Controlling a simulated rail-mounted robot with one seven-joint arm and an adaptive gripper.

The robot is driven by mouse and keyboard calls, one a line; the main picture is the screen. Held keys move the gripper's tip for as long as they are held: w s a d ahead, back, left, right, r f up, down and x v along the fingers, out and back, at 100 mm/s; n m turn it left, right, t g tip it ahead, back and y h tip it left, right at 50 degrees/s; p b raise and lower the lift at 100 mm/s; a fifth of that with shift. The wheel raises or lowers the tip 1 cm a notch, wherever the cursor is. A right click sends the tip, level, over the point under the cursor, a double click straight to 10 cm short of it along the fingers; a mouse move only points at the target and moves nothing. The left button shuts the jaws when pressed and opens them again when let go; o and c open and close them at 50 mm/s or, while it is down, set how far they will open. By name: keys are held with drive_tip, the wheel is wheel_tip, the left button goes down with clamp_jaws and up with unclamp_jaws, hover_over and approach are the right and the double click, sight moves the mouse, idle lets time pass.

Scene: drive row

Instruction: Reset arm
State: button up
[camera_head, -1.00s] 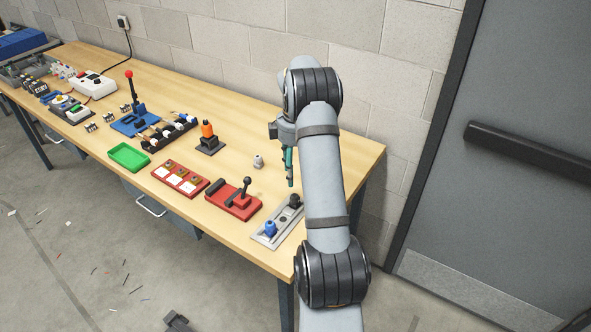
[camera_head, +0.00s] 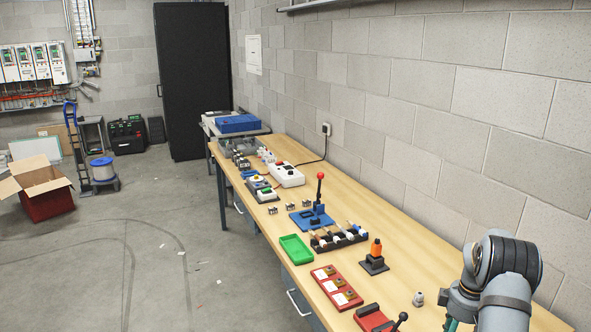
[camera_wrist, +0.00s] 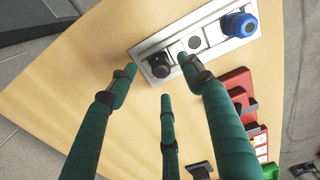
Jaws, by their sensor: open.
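My gripper (camera_wrist: 158,78) shows three dark green fingers in the wrist view, spread apart with nothing between them. Their tips appear near the black knob-like part (camera_wrist: 160,65) on a light grey plate (camera_wrist: 213,33). I cannot tell the height of the tips above it. A blue round part (camera_wrist: 240,23) sits at the plate's other end. In the head view my arm is at the lower right; only a small bit of the green fingers shows at the bottom edge. The plate is out of that view.
The wooden bench (camera_head: 400,240) runs along a block wall. On it stand a red lever block (camera_head: 372,318), a red three-part tray (camera_head: 336,287), an orange-topped black holder (camera_head: 375,257), a green tray (camera_head: 296,248) and a blue lever base (camera_head: 312,219). Bare bench lies along the wall.

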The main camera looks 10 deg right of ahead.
wheel_tip(320, 180, down, 5)
drive_tip(key=shift+r, duration=0.25)
idle(0.4)
